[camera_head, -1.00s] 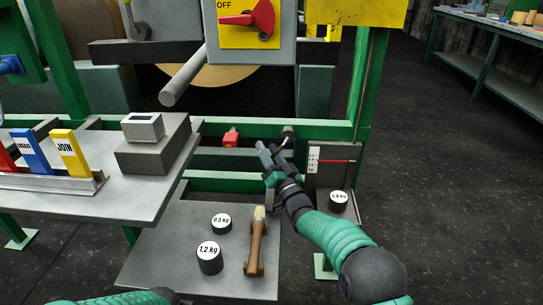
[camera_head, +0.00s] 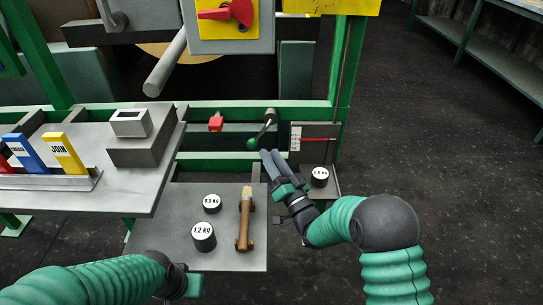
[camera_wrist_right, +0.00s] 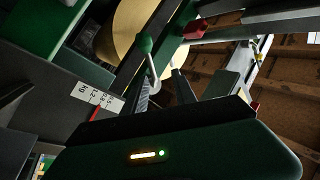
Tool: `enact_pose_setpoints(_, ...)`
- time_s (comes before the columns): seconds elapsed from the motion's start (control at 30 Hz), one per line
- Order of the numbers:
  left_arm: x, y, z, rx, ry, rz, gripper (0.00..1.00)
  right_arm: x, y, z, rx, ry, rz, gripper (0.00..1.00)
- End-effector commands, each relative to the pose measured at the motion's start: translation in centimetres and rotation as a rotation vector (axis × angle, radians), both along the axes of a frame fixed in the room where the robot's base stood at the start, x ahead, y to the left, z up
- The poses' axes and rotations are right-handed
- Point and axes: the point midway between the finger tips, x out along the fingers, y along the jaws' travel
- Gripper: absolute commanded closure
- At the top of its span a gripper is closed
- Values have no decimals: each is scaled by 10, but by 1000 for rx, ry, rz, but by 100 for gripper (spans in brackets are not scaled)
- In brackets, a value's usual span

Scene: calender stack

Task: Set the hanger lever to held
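The hanger lever, a short metal arm with a green knob (camera_head: 253,143), hangs down and left from its pivot on the green rail. In the right wrist view its knob (camera_wrist_right: 145,43) and bent rod show beyond the fingers. My right gripper (camera_head: 269,153) is just below and right of the knob, apparently apart from it. Its two grey fingers show a gap with nothing held, also in the right wrist view (camera_wrist_right: 162,82). My left arm's end (camera_head: 190,284) is at the bottom edge; its fingers are not clearly visible.
A scale with a red pointer (camera_head: 318,138) and a weight (camera_head: 320,177) stand right of the lever. Two weights (camera_head: 204,236) (camera_head: 212,204) and a wooden-handled tool (camera_head: 245,220) lie on the lower shelf.

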Motion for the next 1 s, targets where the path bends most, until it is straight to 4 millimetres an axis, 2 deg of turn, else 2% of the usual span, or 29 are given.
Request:
enact_pose_setpoints(0.07,0,0,11,0,0,0,64,1,-8,-7,93,79,23,79)
enact_pose_setpoints(0.23,0,0,46,0,0,0,64,-3,-35,-42,605,426,141,100)
enact_pose_setpoints(0.3,0,0,55,0,-1,0,64,-6,-44,-52,824,542,183,100)
enact_pose_setpoints(0.43,0,0,64,0,-1,0,64,-10,-53,-63,1105,671,241,100)
enact_pose_setpoints(0.57,0,0,60,0,0,0,64,-6,-51,-67,1183,703,264,100)
enact_pose_setpoints(0.67,0,0,53,0,0,0,64,5,-46,-67,1180,699,265,100)
enact_pose_setpoints(1.0,0,0,21,0,0,0,64,72,-18,-56,1177,698,264,100)
